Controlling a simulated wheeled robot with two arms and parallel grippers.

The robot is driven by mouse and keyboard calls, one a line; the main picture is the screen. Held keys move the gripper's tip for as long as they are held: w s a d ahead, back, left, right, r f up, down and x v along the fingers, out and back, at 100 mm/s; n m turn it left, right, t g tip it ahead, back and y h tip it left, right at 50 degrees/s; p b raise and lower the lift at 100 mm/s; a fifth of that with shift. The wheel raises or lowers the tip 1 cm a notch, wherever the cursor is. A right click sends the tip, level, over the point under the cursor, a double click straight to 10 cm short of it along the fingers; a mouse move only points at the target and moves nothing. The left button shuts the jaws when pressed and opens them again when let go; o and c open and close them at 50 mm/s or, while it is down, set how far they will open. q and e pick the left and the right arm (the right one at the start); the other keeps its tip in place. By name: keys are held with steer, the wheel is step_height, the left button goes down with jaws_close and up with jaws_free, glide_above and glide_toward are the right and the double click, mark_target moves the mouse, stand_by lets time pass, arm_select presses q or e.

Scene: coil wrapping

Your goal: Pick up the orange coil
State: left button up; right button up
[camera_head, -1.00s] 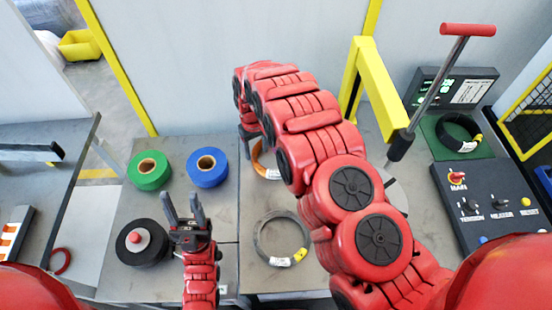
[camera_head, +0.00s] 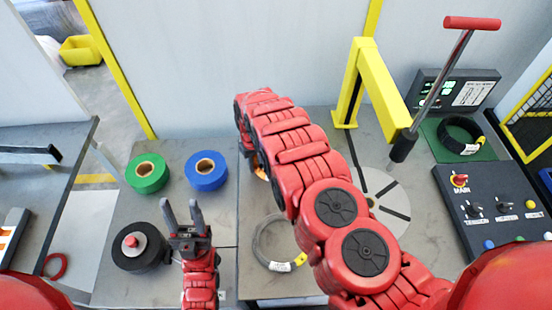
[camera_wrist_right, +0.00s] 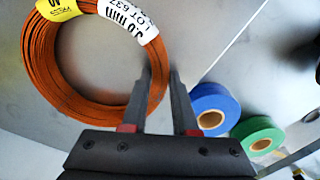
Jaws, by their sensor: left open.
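The orange coil (camera_wrist_right: 45,70) lies on the table and fills the upper left of the right wrist view, with yellow and white labels on it. In the head view only a sliver of the orange coil (camera_head: 261,173) shows beside my right arm. My right gripper (camera_wrist_right: 161,72) is open at the coil's near right rim. One finger overlaps the rim and the other is just outside it; I cannot tell whether they touch it. In the head view this gripper is mostly hidden by the arm. My left gripper (camera_head: 182,214) is open and empty, beside the black roll.
A grey coil (camera_head: 258,246) with a yellow label lies in front of the orange one. Green (camera_head: 133,181) and blue (camera_head: 205,183) tape rolls and a black roll (camera_head: 128,256) stand to the left. A yellow post (camera_head: 347,90), a slotted disc (camera_head: 388,222) and a control panel (camera_head: 480,210) are right.

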jaws_close()
stand_by(1.0)
